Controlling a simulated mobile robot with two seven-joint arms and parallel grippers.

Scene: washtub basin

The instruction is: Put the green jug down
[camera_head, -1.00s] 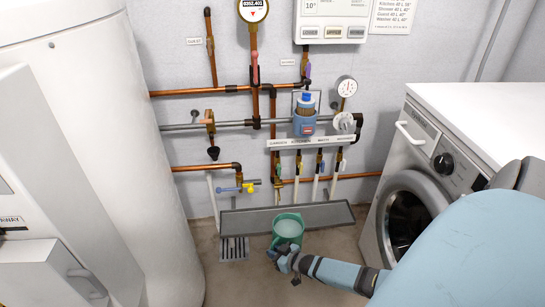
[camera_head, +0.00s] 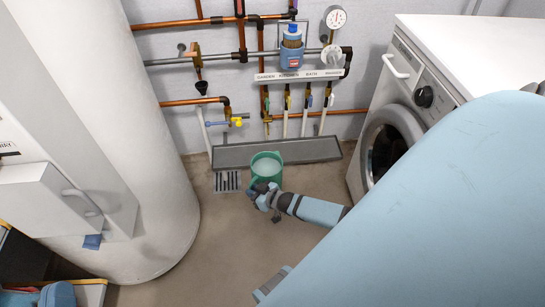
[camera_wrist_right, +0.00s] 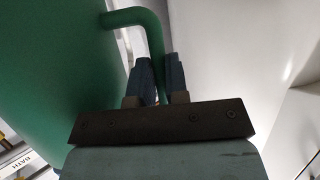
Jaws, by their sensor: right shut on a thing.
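The green jug (camera_head: 266,182) is upright in the head view, just in front of the long grey trough and right of the floor grate. Its open top shows a pale surface inside. My right gripper (camera_head: 266,190) is at the jug's near side, shut on its handle. In the right wrist view the jug's green wall (camera_wrist_right: 50,75) fills the left, and its handle bends down between the fingers of my right gripper (camera_wrist_right: 160,80). I cannot tell whether the jug's base touches the floor. I cannot make out my left gripper.
The grey trough (camera_head: 310,150) runs along the wall below pipes and valves. A floor grate (camera_head: 227,181) lies left of the jug. A white tank (camera_head: 130,190) stands left, a washing machine (camera_head: 405,115) right. The floor (camera_head: 215,250) in front is clear.

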